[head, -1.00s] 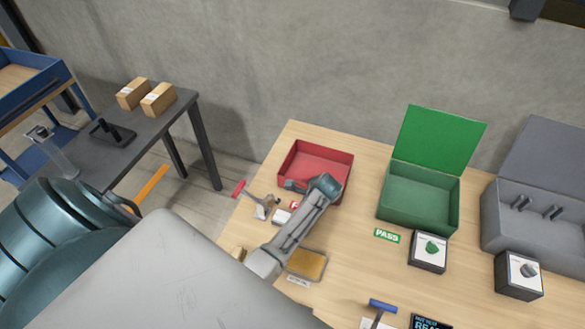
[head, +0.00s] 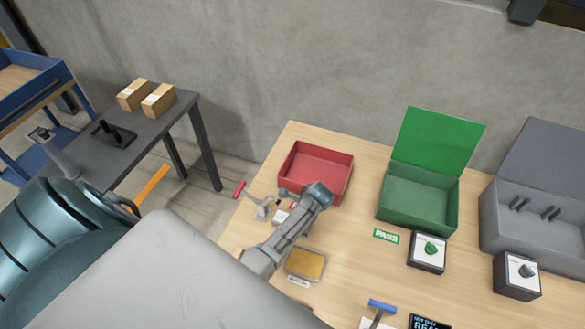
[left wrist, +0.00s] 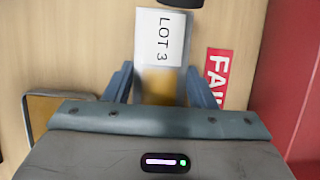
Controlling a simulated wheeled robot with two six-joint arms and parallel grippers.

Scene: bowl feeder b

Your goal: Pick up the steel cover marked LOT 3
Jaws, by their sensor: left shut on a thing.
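The steel cover (left wrist: 163,88) carries a white label reading LOT 3 in the left wrist view. My left gripper (left wrist: 160,92) has one finger on each side of it and is shut on it. I cannot tell whether the cover is clear of the table. My right gripper is in neither view.
A red FAIL label (left wrist: 217,76) lies beside the cover, near the red bin (head: 318,172). A red-handled clamp (head: 257,202) stands to the left. A tray with a tan pad (head: 305,263) lies close by. The green box (head: 420,205) and grey box (head: 520,225) stand farther right.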

